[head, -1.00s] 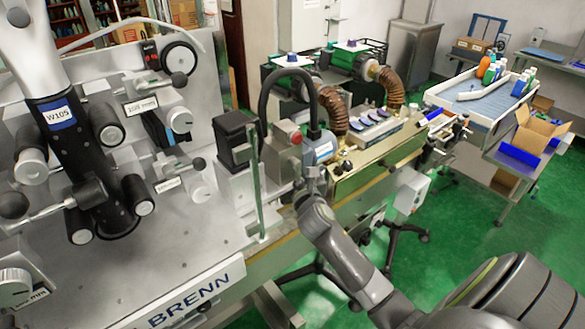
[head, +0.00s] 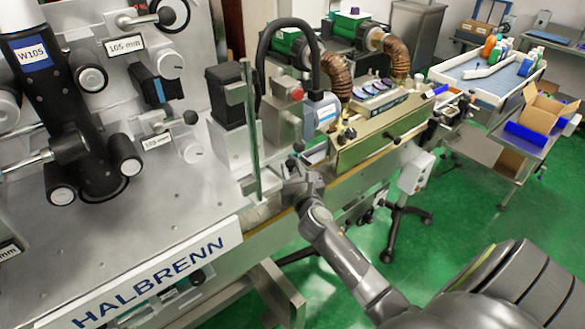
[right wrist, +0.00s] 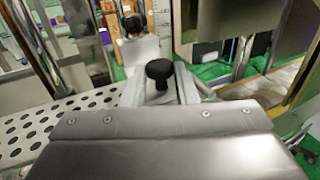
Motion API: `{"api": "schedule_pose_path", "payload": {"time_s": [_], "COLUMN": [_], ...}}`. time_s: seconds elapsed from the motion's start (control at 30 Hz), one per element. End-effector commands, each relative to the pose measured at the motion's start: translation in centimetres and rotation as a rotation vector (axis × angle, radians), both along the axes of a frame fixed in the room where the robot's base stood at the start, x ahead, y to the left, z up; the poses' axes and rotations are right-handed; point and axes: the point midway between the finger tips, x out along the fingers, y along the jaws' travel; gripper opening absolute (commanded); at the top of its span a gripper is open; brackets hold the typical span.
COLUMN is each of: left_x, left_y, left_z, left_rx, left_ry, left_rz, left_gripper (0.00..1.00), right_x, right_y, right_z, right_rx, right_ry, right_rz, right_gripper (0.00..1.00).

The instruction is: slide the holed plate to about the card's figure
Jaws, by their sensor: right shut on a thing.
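The holed plate (right wrist: 35,128), pale with rows of dark round holes, shows at the left of the right wrist view. I cannot pick it out clearly in the head view. My right gripper (right wrist: 163,88) is shut, with a round black knob (right wrist: 158,70) between its fingers. In the head view the right gripper (head: 297,183) is at the machine's front edge, right of the upright clear guard (head: 249,140). Cards with mm figures are on the machine: one reads 105 mm (head: 127,43), a lower one (head: 155,141) seems to read 103 mm. My left gripper is not in view.
A dark roller unit labelled W105 (head: 31,54) stands at the left. A grey box with a red button (head: 287,110) and a brass-coloured housing (head: 375,140) stand behind the right gripper. The green floor (head: 440,245) is open at the right.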

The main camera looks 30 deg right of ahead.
Motion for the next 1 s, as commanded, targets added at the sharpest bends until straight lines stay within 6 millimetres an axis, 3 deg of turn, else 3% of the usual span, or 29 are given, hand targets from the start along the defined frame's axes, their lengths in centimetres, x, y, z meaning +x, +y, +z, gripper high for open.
{"api": "schedule_pose_path", "payload": {"time_s": [0.2,0.23,0.37,0.77,1.0], "left_x": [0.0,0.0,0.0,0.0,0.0], "left_y": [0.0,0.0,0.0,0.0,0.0], "left_z": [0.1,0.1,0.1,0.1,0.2], "left_rx": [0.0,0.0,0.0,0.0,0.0], "left_ry": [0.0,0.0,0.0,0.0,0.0], "left_rz": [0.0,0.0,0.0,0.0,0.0], "left_gripper": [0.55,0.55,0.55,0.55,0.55], "right_x": [0.0,0.0,0.0,-0.6,-4.5], "right_y": [0.0,0.0,0.0,0.2,1.5], "right_z": [0.0,0.1,0.1,0.1,0.0], "right_rx": [0.001,0.001,0.001,0.0,0.003], "right_ry": [0.001,0.001,0.0,-0.001,0.0], "right_rz": [0.0,0.0,0.0,0.001,0.001], "right_gripper": [0.0,0.31,0.48,0.49,0.49]}}
